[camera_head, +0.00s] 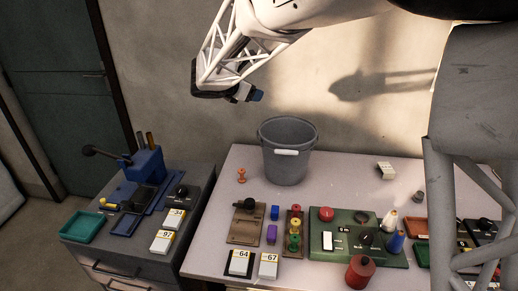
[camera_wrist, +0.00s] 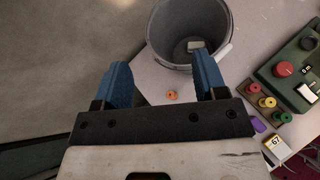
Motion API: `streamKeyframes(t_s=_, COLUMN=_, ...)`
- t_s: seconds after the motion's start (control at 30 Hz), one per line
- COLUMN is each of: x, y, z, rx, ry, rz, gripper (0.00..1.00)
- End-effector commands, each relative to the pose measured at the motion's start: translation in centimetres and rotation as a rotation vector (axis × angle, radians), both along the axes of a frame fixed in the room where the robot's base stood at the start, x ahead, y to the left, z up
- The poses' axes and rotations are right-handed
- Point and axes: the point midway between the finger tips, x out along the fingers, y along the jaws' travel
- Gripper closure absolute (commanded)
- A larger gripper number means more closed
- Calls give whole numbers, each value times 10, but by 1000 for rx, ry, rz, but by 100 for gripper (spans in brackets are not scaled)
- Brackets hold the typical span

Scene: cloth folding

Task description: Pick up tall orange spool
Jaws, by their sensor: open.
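A small orange spool (camera_head: 241,175) stands upright on the light tabletop, left of the grey bucket. It also shows in the wrist view (camera_wrist: 172,95), between my two blue fingers and far below them. My gripper (camera_head: 254,95) is in the air well above the table, near the wall and above the bucket's left side. In the wrist view my gripper (camera_wrist: 164,72) is open with nothing between its fingers. Nothing touches the spool.
The grey bucket (camera_head: 285,166) with a white grip stands close to the spool. A wooden rack (camera_head: 295,232) holds several coloured spools. A green control panel (camera_head: 344,236) and a red canister (camera_head: 360,271) are at the right. Bare tabletop surrounds the spool's front and left.

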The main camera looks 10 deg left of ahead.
Motion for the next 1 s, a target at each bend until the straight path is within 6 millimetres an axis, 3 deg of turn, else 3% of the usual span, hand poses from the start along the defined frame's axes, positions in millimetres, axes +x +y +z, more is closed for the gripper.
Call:
streamKeyframes(t_s=0.2, x=13, y=39, z=-10, rx=-95, ry=2, rz=92, gripper=35)
streamKeyframes(t_s=0.53, x=24, y=79, z=-20, rx=-195, ry=0, rz=185, gripper=35)
streamKeyframes(t_s=1.0, x=23, y=77, z=-139, rx=-195, ry=2, rz=184, gripper=35)
